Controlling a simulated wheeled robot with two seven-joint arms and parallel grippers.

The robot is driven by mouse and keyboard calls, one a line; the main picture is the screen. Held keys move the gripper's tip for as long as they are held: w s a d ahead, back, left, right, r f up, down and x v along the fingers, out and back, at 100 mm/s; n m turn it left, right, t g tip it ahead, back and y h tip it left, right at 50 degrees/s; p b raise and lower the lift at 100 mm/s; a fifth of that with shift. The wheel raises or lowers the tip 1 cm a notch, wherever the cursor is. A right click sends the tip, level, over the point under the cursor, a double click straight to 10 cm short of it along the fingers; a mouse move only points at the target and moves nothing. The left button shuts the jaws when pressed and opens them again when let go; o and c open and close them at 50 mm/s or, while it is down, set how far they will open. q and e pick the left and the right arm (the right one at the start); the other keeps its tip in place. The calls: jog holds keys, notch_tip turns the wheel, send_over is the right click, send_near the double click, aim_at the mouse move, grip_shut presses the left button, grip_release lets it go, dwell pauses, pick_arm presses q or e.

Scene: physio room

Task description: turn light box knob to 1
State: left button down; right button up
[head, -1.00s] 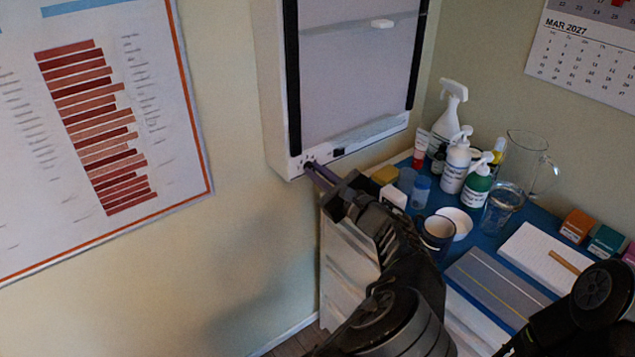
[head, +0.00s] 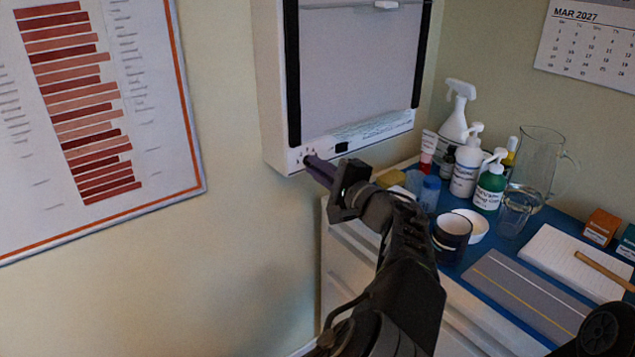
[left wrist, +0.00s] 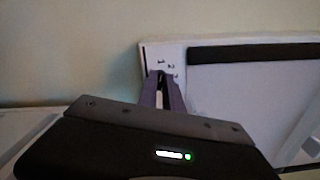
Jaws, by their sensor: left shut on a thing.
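The light box (head: 352,70) hangs on the wall, a white case with a pale screen and black side rails. Its knob sits at the lower left corner of the front strip, hidden behind my fingertips. My left gripper (head: 310,162) reaches up to that corner and is shut on the knob. The knob's setting cannot be read. My right gripper is out of view.
Below the light box, a blue-topped cabinet (head: 465,262) carries spray and pump bottles (head: 466,170), a glass jug (head: 540,165), a dark mug (head: 451,238) and a notepad (head: 565,262). A framed chart (head: 150,100) hangs at left. The wall between is bare.

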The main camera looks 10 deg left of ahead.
pick_arm(q)
jog(key=shift+f+n+b, duration=0.1)
jog(key=shift+n+b, duration=0.65)
jog(key=shift+n, duration=0.05)
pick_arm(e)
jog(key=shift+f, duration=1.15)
pick_arm(q)
jog(key=c, duration=1.5)
grip_release()
jog(key=v, duration=0.7)
jog(key=shift+s+d, duration=0.25)
jog(key=shift+d, duration=0.05)
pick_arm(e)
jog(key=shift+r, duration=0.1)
